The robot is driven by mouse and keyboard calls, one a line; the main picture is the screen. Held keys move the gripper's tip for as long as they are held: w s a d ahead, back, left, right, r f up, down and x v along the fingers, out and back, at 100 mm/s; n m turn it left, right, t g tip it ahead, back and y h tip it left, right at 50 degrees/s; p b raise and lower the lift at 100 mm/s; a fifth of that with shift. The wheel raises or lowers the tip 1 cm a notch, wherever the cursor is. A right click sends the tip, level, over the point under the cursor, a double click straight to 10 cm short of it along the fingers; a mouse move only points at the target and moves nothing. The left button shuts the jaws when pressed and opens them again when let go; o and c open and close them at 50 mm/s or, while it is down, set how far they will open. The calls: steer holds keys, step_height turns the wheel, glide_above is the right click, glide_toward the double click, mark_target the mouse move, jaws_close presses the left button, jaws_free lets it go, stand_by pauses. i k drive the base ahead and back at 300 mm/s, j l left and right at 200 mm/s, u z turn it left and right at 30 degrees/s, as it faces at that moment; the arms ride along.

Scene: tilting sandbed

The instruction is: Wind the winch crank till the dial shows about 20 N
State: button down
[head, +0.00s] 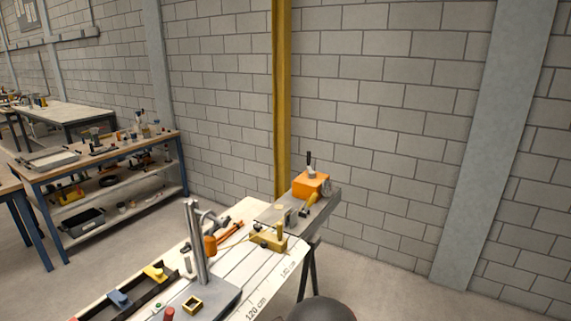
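An orange box-shaped unit (311,184), which looks like the winch, stands on the grey plate (326,205) at the far end of the long bench. A black upright handle (308,158) rises from its top, probably the crank grip. A small grey round part (326,188) on its right side may be the dial; it is too small to read. A yellow-orange piece (309,201) lies at its front. My gripper is not in view.
The bench (262,271) has centimetre marks along its right edge. A yellow column (282,100) rises behind.

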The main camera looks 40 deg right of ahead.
mark_target(308, 159)
steer(key=i+l+u, duration=0.1)
steer(key=l, duration=0.25)
steer(key=i+l, duration=0.25)
steer(key=i+l+u, duration=0.15)
steer(key=l, duration=0.3)
steer(key=i+l, duration=0.2)
steer(key=l, duration=0.15)
steer(key=i+l+u, duration=0.15)
steer(key=l, duration=0.2)
steer(key=i+l, duration=0.1)
steer(key=l, duration=0.3)
steer(key=i+l+u, duration=0.15)
steer(key=l, duration=0.2)
steer(key=i+l, duration=0.1)
steer(key=l, duration=0.3)
steer(key=u, duration=0.05)
